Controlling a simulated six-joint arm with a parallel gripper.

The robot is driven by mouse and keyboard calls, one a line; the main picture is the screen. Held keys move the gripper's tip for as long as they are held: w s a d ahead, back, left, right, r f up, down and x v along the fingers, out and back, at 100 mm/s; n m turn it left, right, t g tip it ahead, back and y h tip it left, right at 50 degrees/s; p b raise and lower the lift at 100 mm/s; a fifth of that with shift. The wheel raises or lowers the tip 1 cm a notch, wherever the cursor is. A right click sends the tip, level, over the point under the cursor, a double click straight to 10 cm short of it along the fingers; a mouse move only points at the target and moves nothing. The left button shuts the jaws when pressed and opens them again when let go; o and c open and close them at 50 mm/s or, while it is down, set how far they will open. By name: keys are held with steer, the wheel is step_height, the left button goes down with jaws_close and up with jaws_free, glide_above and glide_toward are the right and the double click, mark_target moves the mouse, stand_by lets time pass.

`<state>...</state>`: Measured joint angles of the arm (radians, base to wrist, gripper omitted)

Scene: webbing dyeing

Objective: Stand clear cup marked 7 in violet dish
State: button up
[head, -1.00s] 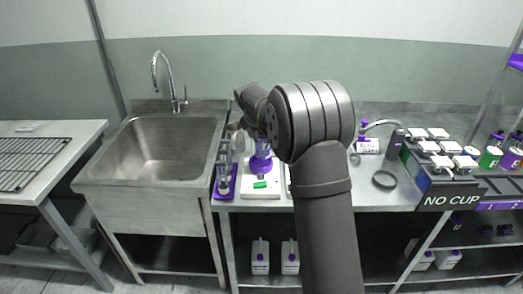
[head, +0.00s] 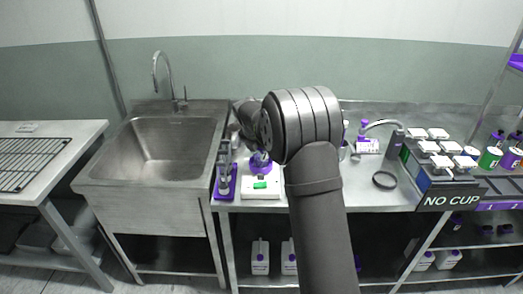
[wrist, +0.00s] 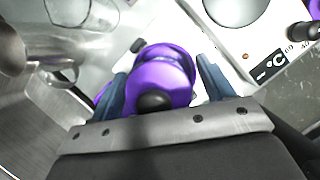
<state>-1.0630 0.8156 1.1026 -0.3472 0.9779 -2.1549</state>
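In the head view a violet dish (head: 232,182) sits on the counter just right of the sink, with clear cups (head: 224,160) at it. I cannot read a 7 on any cup. My gripper is mostly hidden behind my arm in the head view. In the wrist view my gripper (wrist: 162,68) has its two blue-grey fingers on either side of a glossy violet piece (wrist: 165,72) with a black knob. I cannot tell whether the fingers touch it. Clear glassware (wrist: 58,68) shows at upper left of the wrist view.
A white heating plate (head: 262,190) with a green display stands right of the dish, with a violet-filled vessel (head: 262,169) on it. The sink (head: 155,150) is to the left.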

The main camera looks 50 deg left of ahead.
steer(key=shift+r, duration=0.1)
steer(key=v, duration=1.2)
steer(key=shift+a, duration=0.1)
steer(key=x, duration=1.2)
step_height(320, 180, up, 2)
steer(key=shift+r, duration=0.9)
